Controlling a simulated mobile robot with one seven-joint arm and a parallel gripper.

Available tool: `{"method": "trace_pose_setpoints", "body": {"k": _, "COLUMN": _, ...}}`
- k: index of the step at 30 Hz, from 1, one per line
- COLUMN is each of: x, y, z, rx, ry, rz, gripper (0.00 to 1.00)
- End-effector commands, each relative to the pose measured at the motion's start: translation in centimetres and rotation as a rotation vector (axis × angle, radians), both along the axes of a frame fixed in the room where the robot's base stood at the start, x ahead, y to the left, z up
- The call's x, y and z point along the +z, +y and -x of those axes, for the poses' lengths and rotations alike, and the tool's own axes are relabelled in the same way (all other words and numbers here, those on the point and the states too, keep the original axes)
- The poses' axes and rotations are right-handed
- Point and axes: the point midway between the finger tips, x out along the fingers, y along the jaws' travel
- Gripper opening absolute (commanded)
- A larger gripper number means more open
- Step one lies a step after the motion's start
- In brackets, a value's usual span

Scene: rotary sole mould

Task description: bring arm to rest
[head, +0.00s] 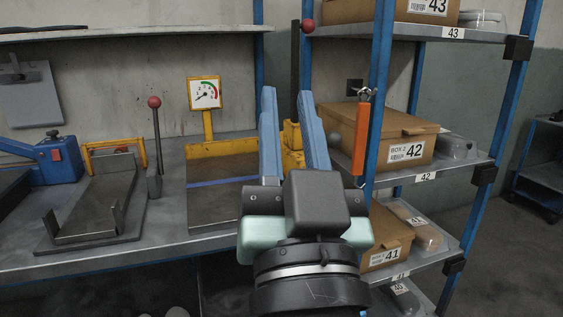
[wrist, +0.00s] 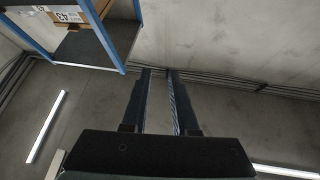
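My gripper (head: 289,122) stands raised in front of the workbench in the head view, its two blue fingers pointing up and apart. Nothing shows between the fingers. In the wrist view my gripper (wrist: 160,85) also has a gap between its fingers, with only bare wall and floor-like grey surface behind. The gripper's dark body and pale green sides hide part of the bench and the lower shelf unit.
A blue-posted shelf unit with box 42 (head: 392,138) and box 41 (head: 388,237) stands close on the right. The workbench (head: 165,222) holds a dial gauge (head: 205,93), an upright lever (head: 155,135) and a metal fixture (head: 95,205). An orange handle (head: 361,140) hangs near the post.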

Motion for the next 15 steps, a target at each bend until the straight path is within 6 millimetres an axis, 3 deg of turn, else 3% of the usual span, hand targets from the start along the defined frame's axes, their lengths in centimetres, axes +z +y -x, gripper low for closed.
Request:
{"method": "trace_pose_setpoints", "body": {"k": 1, "x": 3.0, "y": 0.4, "z": 1.5, "rx": -0.04, "ry": -0.08, "rz": 0.035, "gripper": 0.27}}
{"method": "trace_pose_setpoints", "body": {"k": 6, "x": 10.4, "y": 0.8, "z": 6.5, "rx": -0.191, "ry": -0.29, "rz": 0.118, "gripper": 0.27}}
{"method": "trace_pose_setpoints", "body": {"k": 15, "x": 18.5, "y": 0.6, "z": 5.7, "rx": -0.18, "ry": -0.261, "rz": 0.113, "gripper": 0.27}}
